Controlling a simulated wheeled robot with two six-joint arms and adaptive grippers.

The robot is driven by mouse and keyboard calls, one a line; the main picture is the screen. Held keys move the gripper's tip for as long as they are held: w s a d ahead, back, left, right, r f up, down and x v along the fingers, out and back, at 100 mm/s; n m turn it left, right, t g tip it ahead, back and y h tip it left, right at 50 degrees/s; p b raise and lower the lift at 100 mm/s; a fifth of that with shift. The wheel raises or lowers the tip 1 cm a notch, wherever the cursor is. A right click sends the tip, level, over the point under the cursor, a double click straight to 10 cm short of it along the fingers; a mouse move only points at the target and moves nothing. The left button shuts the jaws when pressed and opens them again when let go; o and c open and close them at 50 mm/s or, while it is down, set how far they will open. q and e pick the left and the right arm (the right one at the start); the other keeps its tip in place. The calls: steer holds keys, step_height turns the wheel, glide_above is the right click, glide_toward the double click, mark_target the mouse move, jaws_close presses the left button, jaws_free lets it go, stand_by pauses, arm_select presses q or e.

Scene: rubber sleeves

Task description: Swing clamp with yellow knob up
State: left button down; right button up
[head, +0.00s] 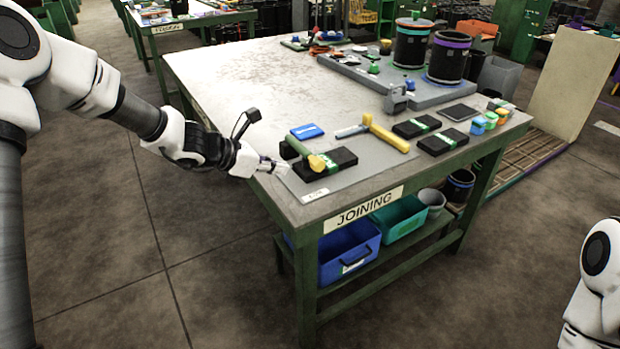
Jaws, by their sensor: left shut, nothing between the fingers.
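A clamp with a green bar (298,147) and a yellow knob (317,163) lies low across a black block (341,158) near the left front corner of the joining table. My left gripper (279,167) is shut and empty, just left of the block and apart from the yellow knob. How the clamp is hinged is too small to tell. My right arm shows at the lower right edge, and its gripper is out of the frame.
A yellow-handled mallet (387,134), a blue box (307,131) and more black blocks (443,140) lie nearby on the table (235,80). Two dark cylinders (412,46) stand on a grey platform at the back. Bins (348,254) sit on the lower shelf.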

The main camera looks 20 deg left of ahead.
mark_target(309, 188)
arm_select(q)
steer(key=x, duration=1)
steer(key=shift+f+b, duration=0.15)
steer(key=shift+b, duration=0.25)
